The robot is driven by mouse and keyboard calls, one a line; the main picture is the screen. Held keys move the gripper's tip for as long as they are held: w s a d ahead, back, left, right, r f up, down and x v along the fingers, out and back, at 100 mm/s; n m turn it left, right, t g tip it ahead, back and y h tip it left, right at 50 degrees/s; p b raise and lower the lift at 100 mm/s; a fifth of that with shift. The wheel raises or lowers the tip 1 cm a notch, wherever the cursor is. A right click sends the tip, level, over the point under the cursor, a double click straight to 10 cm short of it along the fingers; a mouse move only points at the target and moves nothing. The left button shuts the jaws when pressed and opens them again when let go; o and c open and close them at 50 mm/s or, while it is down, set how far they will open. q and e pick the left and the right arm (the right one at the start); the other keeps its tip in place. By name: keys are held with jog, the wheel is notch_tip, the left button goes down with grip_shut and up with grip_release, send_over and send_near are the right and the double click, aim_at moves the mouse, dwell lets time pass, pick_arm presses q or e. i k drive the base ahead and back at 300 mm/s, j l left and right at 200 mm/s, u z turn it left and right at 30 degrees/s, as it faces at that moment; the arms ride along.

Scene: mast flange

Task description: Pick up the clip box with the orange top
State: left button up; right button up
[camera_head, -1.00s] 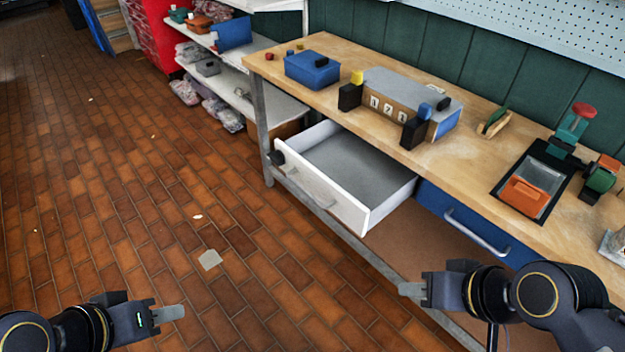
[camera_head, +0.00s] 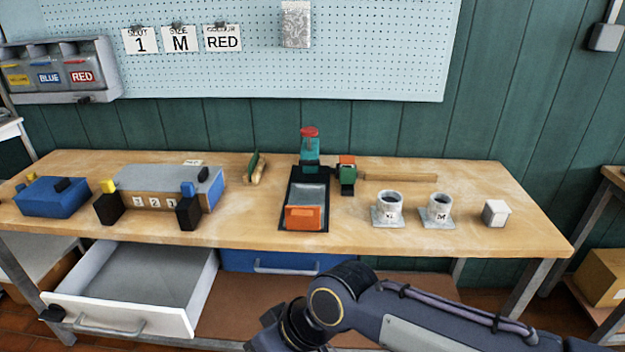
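I cannot make out a clip box with an orange top for certain. An orange-fronted piece (camera_head: 304,218) sits at the front of a black tray (camera_head: 322,182) on the bench, with a grey part behind it. A small green block with an orange-red top (camera_head: 347,168) stands just right of the tray. My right gripper (camera_head: 262,334) is low in the picture, in front of the bench and below its top; its fingers are not clear. My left gripper is not in view.
The wooden bench (camera_head: 460,235) holds a blue box (camera_head: 52,197), a grey-topped number box (camera_head: 165,183), two grey cylinders on square bases (camera_head: 388,208) (camera_head: 436,209) and a white cube (camera_head: 495,213). A white drawer (camera_head: 140,285) stands open below, left of my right arm.

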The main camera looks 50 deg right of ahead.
aim_at(345, 161)
jog(key=z, duration=2)
jog(key=i+l+z, duration=0.1)
jog(key=i+l, duration=0.15)
jog(key=i, duration=0.25)
jog(key=i+l+z, duration=0.1)
jog(key=i, duration=0.45)
jog(key=i+l+z, duration=0.1)
jog(key=i+l, duration=0.15)
jog(key=i, duration=0.3)
